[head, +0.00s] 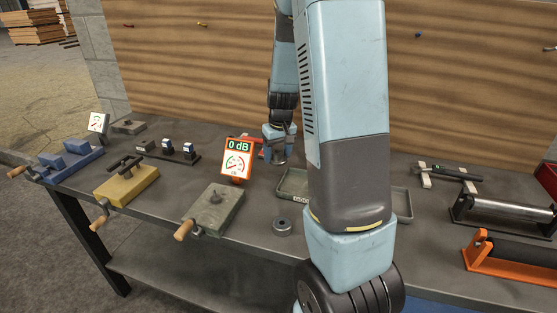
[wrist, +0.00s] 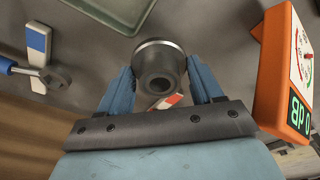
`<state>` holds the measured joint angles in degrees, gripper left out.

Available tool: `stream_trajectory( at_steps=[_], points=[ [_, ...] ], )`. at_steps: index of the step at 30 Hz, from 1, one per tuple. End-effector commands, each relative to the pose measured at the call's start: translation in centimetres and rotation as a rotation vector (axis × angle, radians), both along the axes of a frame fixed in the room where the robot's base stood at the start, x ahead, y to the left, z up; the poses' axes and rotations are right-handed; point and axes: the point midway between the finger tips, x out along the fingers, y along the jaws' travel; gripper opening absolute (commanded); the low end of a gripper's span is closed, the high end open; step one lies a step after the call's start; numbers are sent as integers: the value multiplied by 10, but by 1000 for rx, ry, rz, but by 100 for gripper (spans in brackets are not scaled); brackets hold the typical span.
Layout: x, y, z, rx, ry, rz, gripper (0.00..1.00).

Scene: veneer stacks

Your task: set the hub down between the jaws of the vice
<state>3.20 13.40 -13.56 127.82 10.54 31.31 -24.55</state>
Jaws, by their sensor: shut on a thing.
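The hub (wrist: 158,65) is a dark grey cylinder with a hole and a lighter rim. In the wrist view it sits between the two blue fingers of my gripper (wrist: 159,85), which is shut on it. In the head view my gripper (head: 277,153) is over the back of the bench, right of the orange meter; the hub is hard to make out there. The vice (head: 64,160) appears to be the blue one at the bench's left end, with two blue jaws, a gap between them and a wooden handle. My gripper is well to its right.
An orange meter (head: 236,161) reading 0 dB stands close to my gripper. A yellow block (head: 138,186) and a grey block (head: 214,209), both with handles, lie between. A round grey piece (head: 282,227) lies near the front edge. A tray (head: 402,204) is partly hidden by my arm.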

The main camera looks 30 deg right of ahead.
Motion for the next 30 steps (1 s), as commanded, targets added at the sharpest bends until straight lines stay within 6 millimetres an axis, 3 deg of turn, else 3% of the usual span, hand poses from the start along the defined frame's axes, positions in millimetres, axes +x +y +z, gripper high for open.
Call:
stream_trajectory(
  at_steps=[10, 21, 30],
  points=[
    [-45, 14, 55, 0, -4, 1, 21],
    [-102, 32, 80, 0, -3, 1, 21],
    [-123, 39, 89, 0, -1, 0, 21]
  ],
)
